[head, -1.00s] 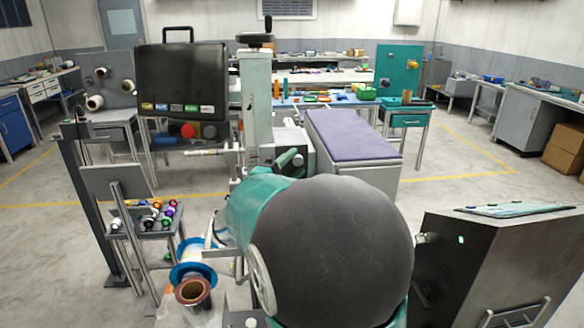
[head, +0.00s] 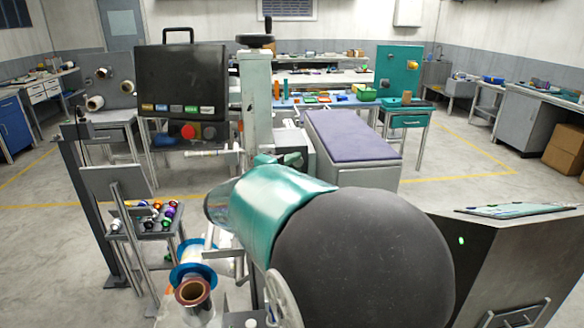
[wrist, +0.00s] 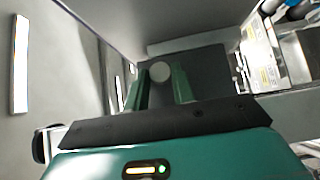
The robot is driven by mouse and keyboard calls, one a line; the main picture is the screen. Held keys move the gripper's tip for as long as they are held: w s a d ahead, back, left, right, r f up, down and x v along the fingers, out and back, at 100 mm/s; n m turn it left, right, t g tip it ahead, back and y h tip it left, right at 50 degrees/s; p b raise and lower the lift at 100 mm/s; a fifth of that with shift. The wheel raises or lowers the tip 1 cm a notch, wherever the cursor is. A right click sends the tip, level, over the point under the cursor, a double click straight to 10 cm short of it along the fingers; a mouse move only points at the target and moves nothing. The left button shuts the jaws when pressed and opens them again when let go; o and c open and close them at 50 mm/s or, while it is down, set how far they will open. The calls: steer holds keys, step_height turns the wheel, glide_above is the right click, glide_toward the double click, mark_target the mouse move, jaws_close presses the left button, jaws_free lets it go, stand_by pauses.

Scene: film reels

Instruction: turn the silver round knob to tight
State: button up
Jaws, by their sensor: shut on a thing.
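In the wrist view, a pale silver round knob (wrist: 160,72) shows at the tips of my gripper (wrist: 161,82), in front of a dark panel. The two green fingers stand on either side of its lower edge, and the gripper is shut on it. The wrist view does not show a mark for how far the knob is turned. In the head view, my arm's teal link and big dark round joint fill the lower middle. I cannot make out the knob in that view.
A grey post (head: 257,105) with a black handwheel stands behind my arm. A black case (head: 181,82) is to its left, and a purple-topped bench (head: 352,138) to its right. A slanted dark cabinet (head: 497,255) stands close at right. A blue-flanged spool (head: 193,270) is at lower left.

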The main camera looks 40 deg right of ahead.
steer(key=m+y, duration=0.2)
steer(key=r+m+y, duration=0.1)
steer(key=m+y, duration=0.1)
steer(key=y, duration=0.1)
steer(key=m+t+y, duration=0.1)
steer(key=y, duration=0.1)
steer(key=shift+s+d+r+m+y, duration=0.15)
steer(key=shift+d+r+m+y, duration=0.15)
steer(key=shift+m, duration=0.1)
stand_by(0.4)
steer(key=o, duration=1)
steer(key=v, duration=1.4)
steer(key=shift+s, duration=0.25)
steer(key=shift+d+f, duration=0.1)
